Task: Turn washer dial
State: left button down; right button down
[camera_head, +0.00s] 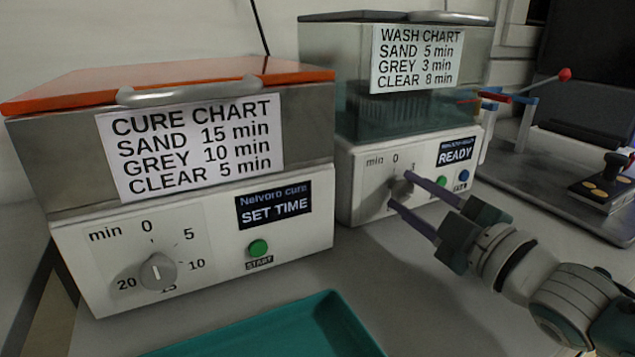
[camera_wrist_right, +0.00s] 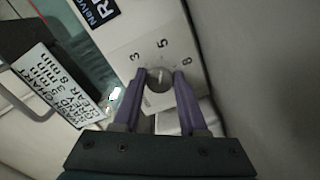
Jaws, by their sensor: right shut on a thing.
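The washer (camera_head: 352,195) stands at the back centre, with a wash chart on its tank and a display reading READY. Its grey dial (camera_head: 401,188) is on the front panel, partly hidden by my right gripper (camera_head: 399,190). In the right wrist view the dial (camera_wrist_right: 159,79) sits between the two purple fingers of my right gripper (camera_wrist_right: 160,82), which is shut on it. The numbers 3, 5 and 8 show around the dial there; I cannot read its exact setting. My left gripper is not in view.
The cure unit (camera_head: 200,255) with an orange lid (camera_head: 170,82), its own dial (camera_head: 157,271) and a green start button (camera_head: 258,248) stands at the left. A teal tray (camera_head: 270,335) lies in front. A rack-like fixture with a red-knobbed lever (camera_head: 564,75) is at the right.

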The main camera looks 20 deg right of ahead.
jog(key=shift+c, duration=2.4)
grip_release()
jog(key=shift+s, duration=0.55)
jog(key=s, duration=0.3)
jog(key=s+p, duration=0.1)
jog(key=s, duration=0.2)
jog(key=s+p, duration=0.1)
jog(key=s, duration=0.2)
jog(key=shift+d, duration=0.4)
jog(key=shift+w, duration=0.1)
